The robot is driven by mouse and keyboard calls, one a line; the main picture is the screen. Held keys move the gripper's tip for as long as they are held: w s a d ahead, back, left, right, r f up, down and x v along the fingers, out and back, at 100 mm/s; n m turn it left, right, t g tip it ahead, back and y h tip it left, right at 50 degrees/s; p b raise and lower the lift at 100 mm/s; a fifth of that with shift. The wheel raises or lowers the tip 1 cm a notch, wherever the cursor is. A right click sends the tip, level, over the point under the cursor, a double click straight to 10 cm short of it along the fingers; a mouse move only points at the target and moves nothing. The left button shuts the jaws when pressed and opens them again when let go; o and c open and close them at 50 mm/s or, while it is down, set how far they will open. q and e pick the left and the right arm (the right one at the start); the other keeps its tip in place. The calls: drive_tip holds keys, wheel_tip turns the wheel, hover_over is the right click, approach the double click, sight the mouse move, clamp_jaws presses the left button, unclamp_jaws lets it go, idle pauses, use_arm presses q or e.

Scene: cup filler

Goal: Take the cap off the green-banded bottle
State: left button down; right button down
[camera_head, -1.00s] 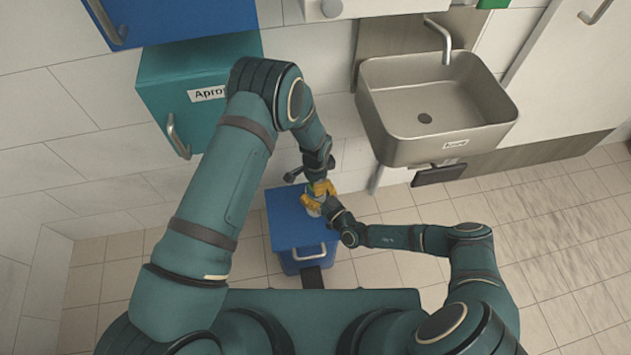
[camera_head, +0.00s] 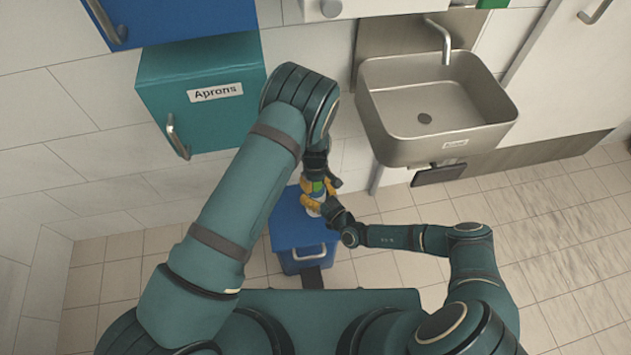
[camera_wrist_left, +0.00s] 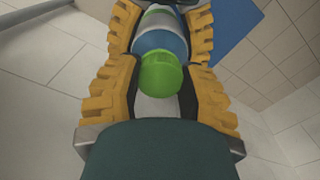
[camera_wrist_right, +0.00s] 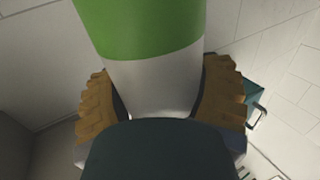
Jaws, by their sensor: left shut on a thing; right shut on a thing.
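The green-banded bottle (camera_head: 312,208) is small in the head view, above the blue bin. In the right wrist view its white body and green band (camera_wrist_right: 142,28) show between the fingers of my right gripper (camera_wrist_right: 160,100), shut on the body. My left gripper (camera_head: 322,183) is at the bottle's top end, with its yellow fingers on both sides. In the left wrist view a green cap (camera_wrist_left: 161,74) lies between the fingers of my left gripper (camera_wrist_left: 160,35), with a blue and white part beyond. The fingers hide whether the cap has come apart from the bottle.
The blue bin (camera_head: 288,228) with a pale handle stands below the grippers. A steel sink (camera_head: 430,105) is at the upper right. A teal cabinet labelled Aprons (camera_head: 200,85) hangs at left, near my left arm. Floor tiles at right are clear.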

use_arm(q)
drive_tip(key=shift+r, duration=0.15)
idle(0.4)
drive_tip(key=shift+r, duration=1)
drive_tip(key=shift+r, duration=2)
use_arm(e)
unclamp_jaws()
